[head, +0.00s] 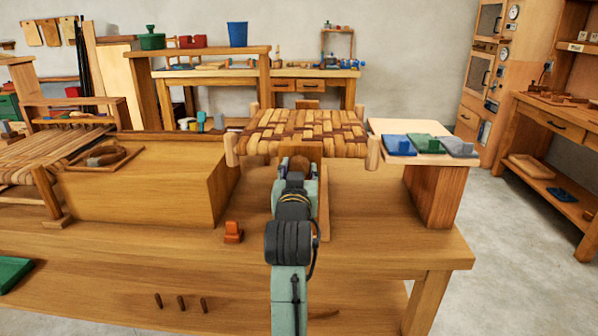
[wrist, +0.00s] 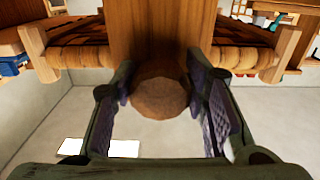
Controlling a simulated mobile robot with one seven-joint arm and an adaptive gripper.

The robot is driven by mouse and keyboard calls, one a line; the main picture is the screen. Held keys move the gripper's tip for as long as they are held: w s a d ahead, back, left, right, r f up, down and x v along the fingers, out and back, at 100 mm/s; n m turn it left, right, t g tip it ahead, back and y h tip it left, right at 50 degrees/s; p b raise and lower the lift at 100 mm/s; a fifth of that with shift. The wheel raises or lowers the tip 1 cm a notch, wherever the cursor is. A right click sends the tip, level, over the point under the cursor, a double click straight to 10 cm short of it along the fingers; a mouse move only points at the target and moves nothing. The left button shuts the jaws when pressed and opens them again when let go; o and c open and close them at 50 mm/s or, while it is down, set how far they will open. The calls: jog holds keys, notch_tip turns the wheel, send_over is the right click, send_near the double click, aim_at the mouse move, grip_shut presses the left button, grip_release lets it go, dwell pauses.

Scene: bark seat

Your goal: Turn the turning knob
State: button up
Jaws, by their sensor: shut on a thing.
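The turning knob (wrist: 160,94) is a round, brown wooden piece in the middle of the wrist view, in front of an upright wooden board (wrist: 150,35). My gripper (wrist: 165,100) is shut on it, with one purple-padded finger on each side. In the head view my gripper (head: 297,178) reaches forward to the front of the woven bark seat (head: 305,135). There the knob is mostly hidden by my gripper, and I cannot tell how far it is turned.
The seat stands on a long workbench (head: 375,225). A wooden box (head: 140,190) is to the left, and a small orange-brown block (head: 233,232) lies near my arm. A stand (head: 433,190) with blue, green and grey pieces is to the right. The bench's right front is clear.

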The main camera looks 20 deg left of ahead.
jog(key=shift+c, duration=0.8)
